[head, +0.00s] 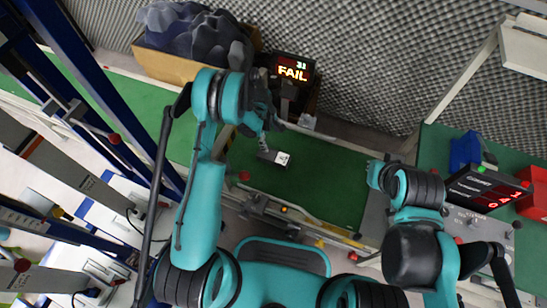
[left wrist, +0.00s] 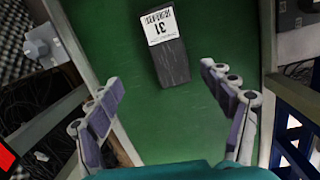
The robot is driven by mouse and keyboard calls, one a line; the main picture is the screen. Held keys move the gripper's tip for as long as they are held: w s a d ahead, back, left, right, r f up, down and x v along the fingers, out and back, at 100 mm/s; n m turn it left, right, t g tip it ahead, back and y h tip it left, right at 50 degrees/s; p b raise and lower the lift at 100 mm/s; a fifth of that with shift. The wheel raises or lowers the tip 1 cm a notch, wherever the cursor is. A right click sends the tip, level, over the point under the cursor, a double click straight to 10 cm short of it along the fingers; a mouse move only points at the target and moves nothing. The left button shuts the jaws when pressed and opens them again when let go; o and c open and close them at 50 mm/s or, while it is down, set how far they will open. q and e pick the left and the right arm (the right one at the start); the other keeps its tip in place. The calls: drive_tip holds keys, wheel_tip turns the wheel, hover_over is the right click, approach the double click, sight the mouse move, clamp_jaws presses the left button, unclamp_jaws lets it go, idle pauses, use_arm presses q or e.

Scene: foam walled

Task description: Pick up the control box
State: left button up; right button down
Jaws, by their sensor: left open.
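The control box (head: 282,158) is a small dark block with a white label, lying on the green work surface (head: 325,175). In the left wrist view the box (left wrist: 174,62) lies ahead of the fingers, slightly tilted, its label reading 31. My left gripper (head: 264,141) is just above and beside the box in the head view. In the left wrist view my left gripper (left wrist: 160,76) is open, with a finger at each side and nothing between the pads; the box appears beyond the tips. My right gripper (head: 374,173) is at the green surface's right end, its fingers too unclear to read.
A display (head: 293,69) reading 31 FAIL stands behind the surface, beside a cardboard box (head: 165,66) of dark foam. Another display (head: 484,189), a blue bin (head: 464,152) and a red bin (head: 536,192) are at the right. A metal rail (head: 300,222) edges the front.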

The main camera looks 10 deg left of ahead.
sight(273, 155)
use_arm(q)
drive_tip(key=shift+n+g, duration=0.3)
drive_tip(key=shift+n, duration=0.3)
drive_tip(key=f, duration=0.5)
drive_tip(key=s+f+b, duration=0.1)
drive_tip(key=f, duration=0.1)
drive_tip(key=shift+d+f, duration=0.3)
drive_tip(key=f+b, duration=0.1)
drive_tip(key=f, duration=0.1)
drive_tip(key=f+b, duration=0.2)
drive_tip(key=f, duration=0.1)
drive_tip(key=shift+d+f, duration=0.3)
drive_tip(key=shift+f, duration=0.05)
drive_tip(key=shift+r, duration=0.15)
drive_tip(key=c, duration=1.7)
drive_tip(key=shift+r, duration=0.1)
